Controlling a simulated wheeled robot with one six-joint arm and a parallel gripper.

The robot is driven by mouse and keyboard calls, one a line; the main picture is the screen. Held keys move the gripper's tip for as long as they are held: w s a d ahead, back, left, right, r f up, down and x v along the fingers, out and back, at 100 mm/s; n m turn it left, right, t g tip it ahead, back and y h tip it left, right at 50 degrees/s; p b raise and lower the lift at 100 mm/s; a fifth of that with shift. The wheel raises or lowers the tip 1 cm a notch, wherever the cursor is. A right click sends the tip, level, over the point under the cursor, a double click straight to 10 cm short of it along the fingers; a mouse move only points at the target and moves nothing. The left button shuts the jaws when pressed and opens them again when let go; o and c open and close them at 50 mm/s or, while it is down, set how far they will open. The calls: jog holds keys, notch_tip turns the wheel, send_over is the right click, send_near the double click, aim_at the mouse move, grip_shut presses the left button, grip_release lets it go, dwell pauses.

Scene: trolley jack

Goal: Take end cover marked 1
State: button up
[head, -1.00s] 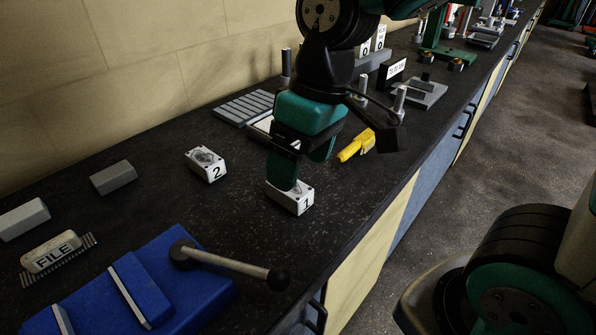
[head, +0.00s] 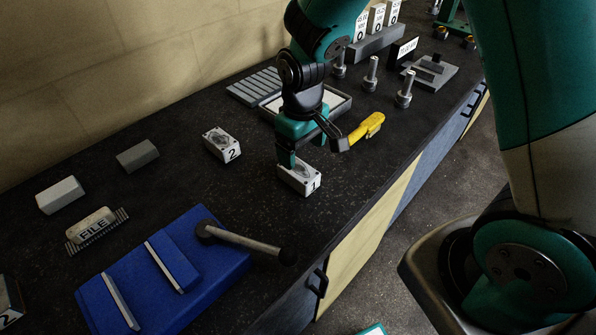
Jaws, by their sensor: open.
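The end cover marked 1 (head: 299,180) is a small pale block with a dark rounded patch on top and a black 1 on its end face. It sits on the dark bench top near the front edge. My gripper (head: 298,157), teal and black, is open and points down right at this cover. One finger overlaps the cover's far left end in the picture; the other is partly hidden, and I cannot tell whether either touches. The similar cover marked 2 (head: 222,145) sits to the left, apart from my gripper.
A blue vise-like block (head: 165,270) with a lever handle (head: 245,243) lies in front left. A yellow tool (head: 367,127) lies close behind right of my gripper. Upright metal posts (head: 404,90) and a white-lined tray (head: 340,103) stand behind. Bench between cover 1 and the lever is clear.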

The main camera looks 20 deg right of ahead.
aim_at(298, 169)
jog(key=shift+a+f+p, duration=0.2)
jog(key=shift+f+p, duration=0.35)
jog(key=shift+f, duration=0.9)
jog(key=shift+a+f+p, duration=0.15)
jog(key=shift+f+p, duration=0.35)
jog(key=shift+f, duration=0.9)
jog(key=shift+w, duration=0.1)
jog(key=c, duration=1.4)
jog(key=shift+r, duration=0.1)
